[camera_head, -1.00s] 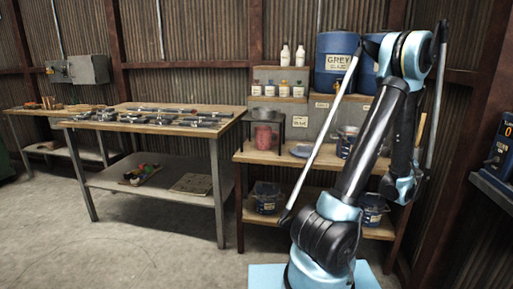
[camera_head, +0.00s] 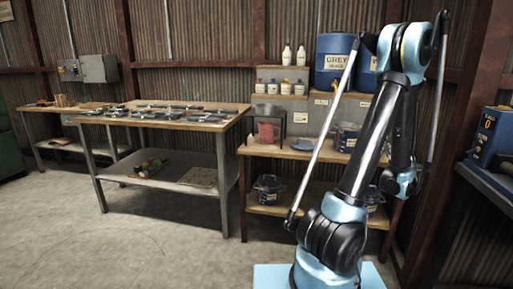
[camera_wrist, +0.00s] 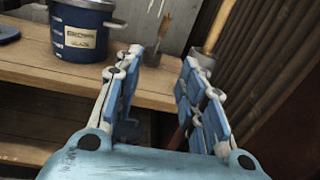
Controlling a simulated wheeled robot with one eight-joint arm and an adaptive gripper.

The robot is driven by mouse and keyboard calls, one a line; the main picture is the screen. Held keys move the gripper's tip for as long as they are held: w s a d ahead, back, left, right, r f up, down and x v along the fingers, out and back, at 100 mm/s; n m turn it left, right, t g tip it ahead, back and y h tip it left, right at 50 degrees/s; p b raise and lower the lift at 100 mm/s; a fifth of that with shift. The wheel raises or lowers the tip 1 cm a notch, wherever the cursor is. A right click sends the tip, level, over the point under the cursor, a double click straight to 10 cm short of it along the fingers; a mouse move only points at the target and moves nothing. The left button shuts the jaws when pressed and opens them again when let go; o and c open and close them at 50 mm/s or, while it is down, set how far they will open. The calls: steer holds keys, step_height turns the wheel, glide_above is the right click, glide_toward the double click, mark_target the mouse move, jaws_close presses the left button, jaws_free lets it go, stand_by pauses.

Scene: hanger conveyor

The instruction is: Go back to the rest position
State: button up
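My gripper (camera_wrist: 170,75) shows in the wrist view with its two blue-padded fingers spread apart and nothing between them. It points toward the wooden shelf unit (camera_wrist: 140,92), apart from it as far as I can see. In the head view my arm stands folded on the right, in front of the shelf unit (camera_head: 262,211). The gripper's fingers are hidden behind the arm there.
A dark blue pot (camera_wrist: 80,28) labelled as brown glaze stands on the shelf at left. A workbench (camera_head: 213,124) with metal tools stands left of the shelves. A blue machine (camera_head: 492,137) is at the right edge. The floor (camera_head: 150,250) at front left is clear.

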steer(key=w+a+r+n+g+y, duration=0.15)
steer(key=a+n+y, duration=0.25)
steer(key=a+n, duration=0.7)
steer(key=a+r+n+g+y, duration=0.15)
steer(key=a+n+y, duration=0.25)
steer(key=a, duration=1.3)
steer(key=s+a+f+n+g+y, duration=0.25)
steer(key=s+a+n+g, duration=0.35)
steer(key=s+a+n, duration=0.6)
steer(key=s+a+f+n+g+h, duration=0.1)
steer(key=s+f+n+g, duration=0.1)
steer(key=s, duration=0.5)
steer(key=s+a+f+n+g+h, duration=0.2)
steer(key=s+f+n, duration=0.1)
steer(key=s+n, duration=0.3)
steer(key=s+a+f+n+g+h, duration=0.1)
steer(key=s+f+n+g+h, duration=0.1)
steer(key=s, duration=0.7)
steer(key=shift+a+f+n, duration=0.4)
steer(key=shift+f+n, duration=0.45)
steer(key=shift+n, duration=0.25)
